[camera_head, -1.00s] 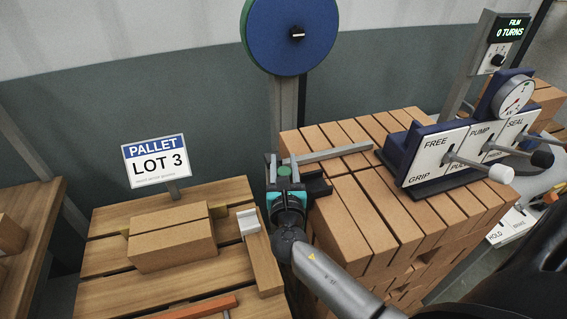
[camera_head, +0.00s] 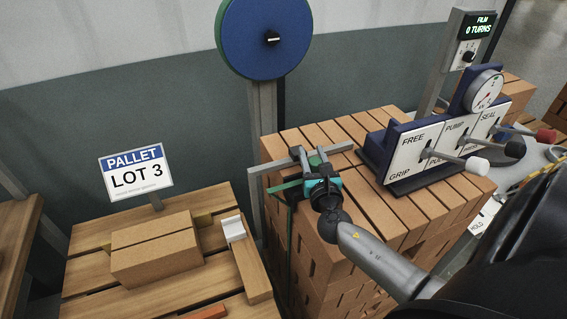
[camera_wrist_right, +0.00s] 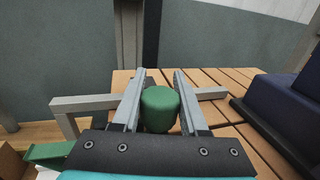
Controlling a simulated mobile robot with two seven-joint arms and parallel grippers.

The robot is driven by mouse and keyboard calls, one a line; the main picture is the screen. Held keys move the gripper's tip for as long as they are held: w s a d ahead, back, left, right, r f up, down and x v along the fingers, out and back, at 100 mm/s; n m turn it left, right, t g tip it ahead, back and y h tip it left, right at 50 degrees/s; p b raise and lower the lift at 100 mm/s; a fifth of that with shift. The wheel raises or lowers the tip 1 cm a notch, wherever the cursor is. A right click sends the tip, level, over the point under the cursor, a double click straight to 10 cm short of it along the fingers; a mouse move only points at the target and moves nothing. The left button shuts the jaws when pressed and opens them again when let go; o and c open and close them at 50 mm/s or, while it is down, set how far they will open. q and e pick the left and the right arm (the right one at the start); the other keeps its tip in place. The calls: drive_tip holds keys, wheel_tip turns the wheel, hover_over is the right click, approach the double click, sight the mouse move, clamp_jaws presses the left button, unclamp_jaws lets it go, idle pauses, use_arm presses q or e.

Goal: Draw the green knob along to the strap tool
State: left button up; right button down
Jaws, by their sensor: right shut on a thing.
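The green knob (camera_wrist_right: 160,108) sits between the fingers of my right gripper (camera_wrist_right: 158,92) in the right wrist view, and the gripper is shut on it. In the head view my right gripper (camera_head: 310,156) is over the left edge of the brick stack, with the knob mostly hidden between its fingers. The strap tool (camera_head: 425,150) is a dark blue block with white panels marked FREE, PUMP and SEAL, on the stack to the right of the gripper. Its blue side also shows in the right wrist view (camera_wrist_right: 285,105). My left gripper is not in view.
A grey rail (camera_head: 339,147) runs over the bricks (camera_head: 375,205) towards the tool. A green strap (camera_head: 288,187) shows at the stack's left edge. Levers (camera_head: 476,165) stick out from the tool's front.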

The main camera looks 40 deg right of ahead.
drive_tip(key=d+b, duration=0.1)
drive_tip(key=d, duration=0.2)
drive_tip(key=s+d, duration=0.1)
drive_tip(key=d, duration=0.2)
drive_tip(key=s+d+b, duration=0.1)
drive_tip(key=d, duration=0.3)
drive_tip(key=shift+s+d+b, duration=0.1)
drive_tip(key=shift+s+b, duration=0.15)
drive_tip(key=shift+b, duration=0.1)
drive_tip(key=shift+c, duration=2.2)
unclamp_jaws()
drive_tip(key=shift+s+a, duration=0.3)
drive_tip(key=shift+s, duration=0.1)
drive_tip(key=b+v, duration=0.1)
drive_tip(key=v, duration=1.3)
drive_tip(key=shift+s+a, duration=0.1)
